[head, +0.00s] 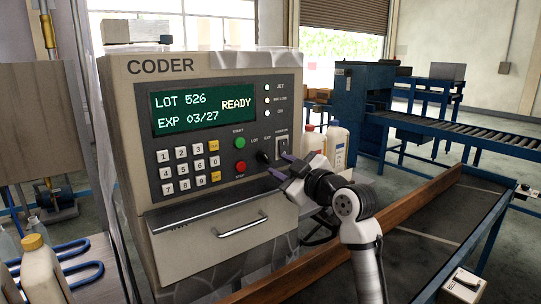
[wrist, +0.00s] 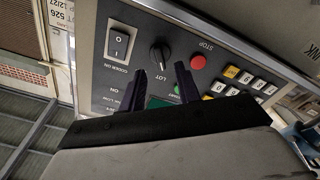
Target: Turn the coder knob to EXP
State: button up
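The coder (head: 205,160) stands at the centre with its screen (head: 203,106) reading LOT 526, EXP 03/27 and READY. Its black coder knob (head: 263,158) sits below the LOT and EXP labels, right of the red STOP button. The knob also shows in the wrist view (wrist: 159,55), with the LOT label near it; I cannot surely read which label it points to. My gripper (head: 281,164) is open and empty in front of the panel by the knob. In the wrist view my fingers (wrist: 162,79) are apart, with the knob beyond the tips, between them in the picture.
A rocker switch (wrist: 118,42) is close beside the knob. The red button (wrist: 198,62) and keypad (wrist: 240,79) lie on its other side. A drawer handle (head: 243,227) sticks out below. Bottles (head: 337,143) stand behind my gripper, beside a conveyor (head: 430,226).

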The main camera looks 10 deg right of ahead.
aim_at(268, 159)
jog(key=p+x, duration=0.1)
jog(key=x, duration=0.4)
grip_shut()
